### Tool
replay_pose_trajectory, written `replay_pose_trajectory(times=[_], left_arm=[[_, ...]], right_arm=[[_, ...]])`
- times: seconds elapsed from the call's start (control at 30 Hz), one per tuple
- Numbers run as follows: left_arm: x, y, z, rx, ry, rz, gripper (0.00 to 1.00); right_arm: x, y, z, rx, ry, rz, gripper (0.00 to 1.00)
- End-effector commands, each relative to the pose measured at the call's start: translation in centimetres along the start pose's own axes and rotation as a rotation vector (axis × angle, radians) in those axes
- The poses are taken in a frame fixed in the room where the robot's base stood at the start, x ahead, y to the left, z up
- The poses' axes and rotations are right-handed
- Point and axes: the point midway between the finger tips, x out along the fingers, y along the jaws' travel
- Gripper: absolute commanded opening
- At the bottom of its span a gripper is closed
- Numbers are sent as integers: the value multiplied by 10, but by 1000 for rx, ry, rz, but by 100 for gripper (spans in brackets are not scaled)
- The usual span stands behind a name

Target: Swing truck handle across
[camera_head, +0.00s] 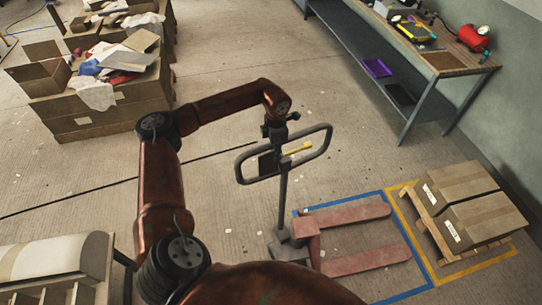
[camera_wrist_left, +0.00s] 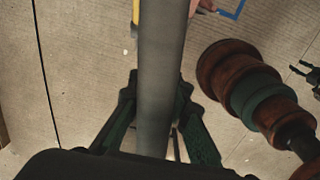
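The pallet truck stands near the middle of the head view, with a dark grey loop handle (camera_head: 312,153) on an upright post and two faded red forks (camera_head: 366,262) pointing right. A yellow lever (camera_head: 298,148) sits inside the loop. My left gripper (camera_head: 279,128) is at the far bar of the loop, near its middle. In the left wrist view the grey bar (camera_wrist_left: 162,60) runs between the fingers of the left gripper (camera_wrist_left: 160,98), which sit close against both its sides. A black pronged part at the right edge, possibly my right gripper (camera_wrist_left: 306,74), is small and cut off.
A blue floor outline surrounds the forks. Right of it, a pallet with cardboard boxes (camera_head: 478,219) stands in a yellow outline (camera_head: 473,268). A workbench (camera_head: 416,64) lines the right wall. Cardboard crates (camera_head: 97,110) stand at upper left. Floor behind the handle is clear.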

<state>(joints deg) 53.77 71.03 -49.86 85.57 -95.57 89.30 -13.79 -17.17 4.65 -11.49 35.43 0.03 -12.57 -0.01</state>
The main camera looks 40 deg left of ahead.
Motion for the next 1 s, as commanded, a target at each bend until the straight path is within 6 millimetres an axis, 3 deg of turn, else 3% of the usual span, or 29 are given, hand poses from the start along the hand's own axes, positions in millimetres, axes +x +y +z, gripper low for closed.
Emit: replay_pose_trajectory(times=[0.17,0.53,1.0], left_arm=[[-2,2,-3,-6,-2,2,28],[-8,3,-4,-8,3,4,28],[-96,3,-4,-7,0,5,28]], right_arm=[[0,0,-1,0,1,0,41],[0,-1,-1,1,1,-1,41],[0,-1,-1,1,1,-1,41]])
